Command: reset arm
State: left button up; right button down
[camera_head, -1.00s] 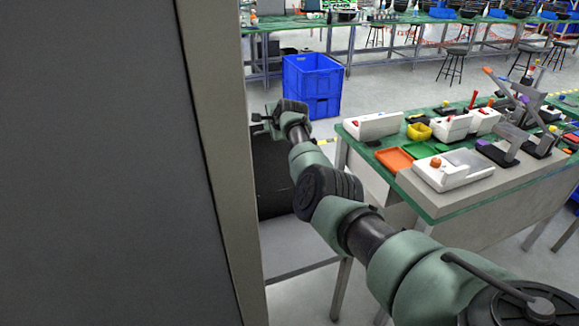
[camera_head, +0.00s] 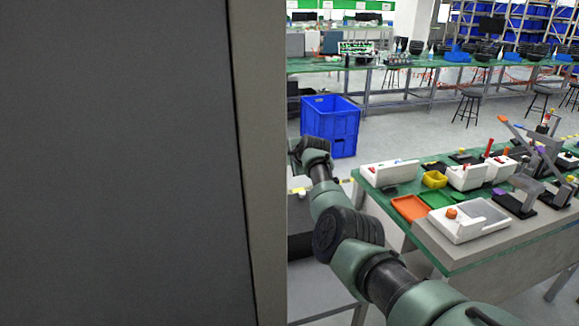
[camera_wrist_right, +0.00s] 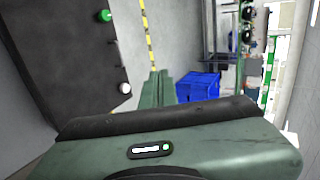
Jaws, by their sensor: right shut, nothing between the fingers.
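My right arm reaches from the lower right of the head view toward the upper left. Its far end, with my right gripper (camera_head: 303,150), is at the edge of a large grey panel (camera_head: 120,160). The panel edge hides part of the gripper, and its fingers cannot be made out. It is shut, and no held object shows. My left arm and gripper are not in view.
The grey panel fills the left of the head view, close to my arm. Stacked blue crates (camera_head: 331,122) stand beyond the wrist. A green-topped workbench (camera_head: 440,245) with white devices, an orange tray (camera_head: 410,208) and a yellow bin (camera_head: 434,179) is at right.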

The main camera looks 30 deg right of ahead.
notch_tip(320, 180, up, 8)
jog(key=b, duration=0.1)
jog(key=s+d+f+n+g+h, duration=0.2)
jog(key=s+f+n, duration=0.35)
jog(key=f, duration=0.75)
jog(key=s+a+f+n+g, duration=0.1)
jog(key=s+a+f+n, duration=0.25)
jog(key=s+f, duration=0.35)
jog(key=s+a+f+n+g, duration=0.1)
jog(key=s+a+f+n, duration=0.1)
jog(key=s+a+f, duration=0.35)
jog(key=s+a+f+n+g+y, duration=0.15)
jog(key=s+a+n, duration=0.4)
jog(key=s, duration=0.75)
jog(key=s+a+f+n+g+y, duration=0.1)
jog(key=s+a+f+n, duration=0.1)
jog(key=s+a, duration=0.85)
jog(key=s+a+f+n+g+y, duration=0.15)
jog(key=s+a+n, duration=0.25)
jog(key=s, duration=1.1)
notch_tip(320, 180, down, 25)
jog(key=s, duration=0.1)
jog(key=s+d+f+g, duration=0.1)
jog(key=s+d+f, duration=0.2)
jog(key=s+f, duration=1.4)
jog(key=shift+s+g, duration=0.3)
jog(key=shift+g, duration=0.1)
